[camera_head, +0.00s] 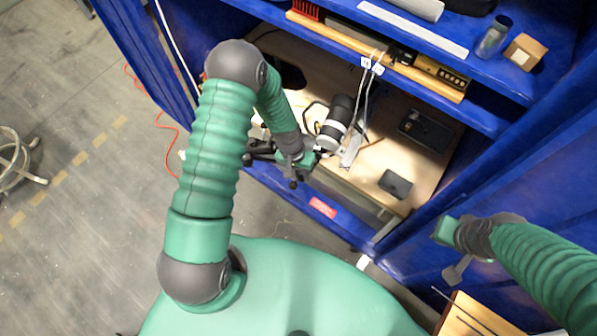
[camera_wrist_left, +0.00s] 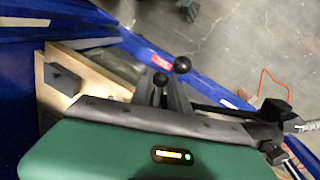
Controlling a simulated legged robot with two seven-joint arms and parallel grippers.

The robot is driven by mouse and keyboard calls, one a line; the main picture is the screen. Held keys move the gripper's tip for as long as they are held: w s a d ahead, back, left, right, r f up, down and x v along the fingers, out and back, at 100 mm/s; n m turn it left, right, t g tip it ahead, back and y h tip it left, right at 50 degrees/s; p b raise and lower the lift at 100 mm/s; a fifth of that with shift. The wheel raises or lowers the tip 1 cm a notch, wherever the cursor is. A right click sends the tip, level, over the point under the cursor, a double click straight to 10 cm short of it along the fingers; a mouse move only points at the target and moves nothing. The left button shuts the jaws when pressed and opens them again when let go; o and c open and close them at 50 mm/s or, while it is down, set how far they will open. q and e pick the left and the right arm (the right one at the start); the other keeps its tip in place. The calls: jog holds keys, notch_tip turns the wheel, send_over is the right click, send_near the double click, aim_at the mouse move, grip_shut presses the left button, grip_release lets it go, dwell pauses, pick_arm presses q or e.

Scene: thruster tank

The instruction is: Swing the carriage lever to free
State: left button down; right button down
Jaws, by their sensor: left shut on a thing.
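My left gripper (camera_head: 298,166) is at the front edge of the cabinet's work shelf, just left of a black and silver cylinder (camera_head: 336,122). It is shut on what looks like the carriage lever; its fingertips and the grip itself are mostly hidden. In the left wrist view a black ball knob on a dark rod (camera_wrist_left: 182,65) stands beyond my green gripper body, with a second, smaller dark knob (camera_wrist_left: 160,80) beside it. I cannot tell which knob belongs to the lever. My right gripper (camera_head: 457,268) hangs at the lower right, away from the shelf; its jaws are unclear.
The blue cabinet (camera_head: 490,115) surrounds the wooden work shelf. A dark box (camera_head: 395,184) lies at the shelf's right. White cables hang near the cylinder. The floor at left is mostly open.

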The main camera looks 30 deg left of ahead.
pick_arm(q)
jog(key=shift+w+d+n, duration=0.15)
jog(key=shift+d+n, duration=0.4)
jog(key=shift+n, duration=0.05)
jog(key=c, duration=1.6)
grip_release()
jog(key=shift+w, duration=0.1)
jog(key=shift+c, duration=0.2)
jog(key=o, duration=0.4)
jog(key=a+r, duration=0.1)
jog(key=r, duration=0.4)
jog(key=a+r+b, duration=0.1)
jog(key=r, duration=0.5)
jog(key=a+r, duration=0.1)
jog(key=r, duration=0.4)
jog(key=shift+s+r+b, duration=0.2)
jog(key=shift+s+b, duration=0.05)
jog(key=shift+b, duration=0.15)
jog(key=shift+a, duration=0.1)
